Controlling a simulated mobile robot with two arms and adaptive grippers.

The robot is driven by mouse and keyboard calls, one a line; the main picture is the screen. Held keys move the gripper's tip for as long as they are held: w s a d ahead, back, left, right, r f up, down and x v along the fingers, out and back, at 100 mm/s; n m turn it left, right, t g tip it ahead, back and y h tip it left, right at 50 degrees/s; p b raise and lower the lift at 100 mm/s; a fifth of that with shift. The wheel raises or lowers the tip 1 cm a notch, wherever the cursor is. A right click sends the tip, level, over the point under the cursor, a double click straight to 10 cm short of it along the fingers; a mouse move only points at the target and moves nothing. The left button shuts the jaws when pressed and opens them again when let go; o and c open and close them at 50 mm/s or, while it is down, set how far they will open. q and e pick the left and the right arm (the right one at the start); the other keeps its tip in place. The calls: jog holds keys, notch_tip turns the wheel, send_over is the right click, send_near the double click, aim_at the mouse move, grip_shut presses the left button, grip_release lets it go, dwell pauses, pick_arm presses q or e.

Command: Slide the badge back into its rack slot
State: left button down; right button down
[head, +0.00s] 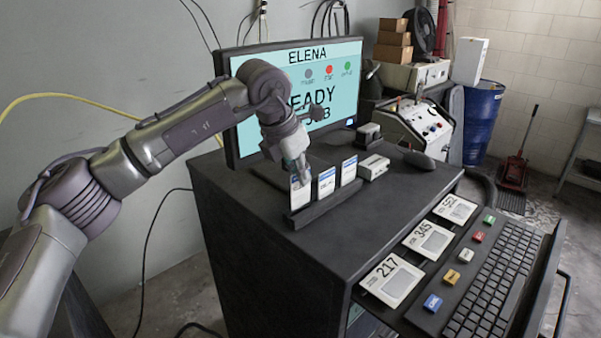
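A dark badge rack (322,204) stands on the top of the black cabinet, in front of the monitor. The leftmost badge (300,195), white, stands upright at the rack's left end. Two more badges, white with blue tops, stand in the rack: a middle one (326,184) and a right one (348,171). My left gripper (299,177) points down at the leftmost badge, its fingertips at and partly covering the badge's upper part. The view is too small to tell whether the fingers grip it or how deep it sits in the slot. My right gripper is not in view.
The monitor (340,95), reading ELENA, stands close behind my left gripper. A small white box (373,167) and a mouse (418,160) are right of the rack. Numbered cards (391,279), coloured keys and a keyboard (497,285) lie on the lower shelf in front.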

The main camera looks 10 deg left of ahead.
pick_arm(q)
jog(key=shift+f+b, duration=1.25)
jog(key=shift+f, duration=0.4)
jog(key=c, duration=1.2)
grip_release()
jog(key=shift+c, duration=0.2)
jog(key=shift+r, duration=0.1)
jog(key=v, duration=1.2)
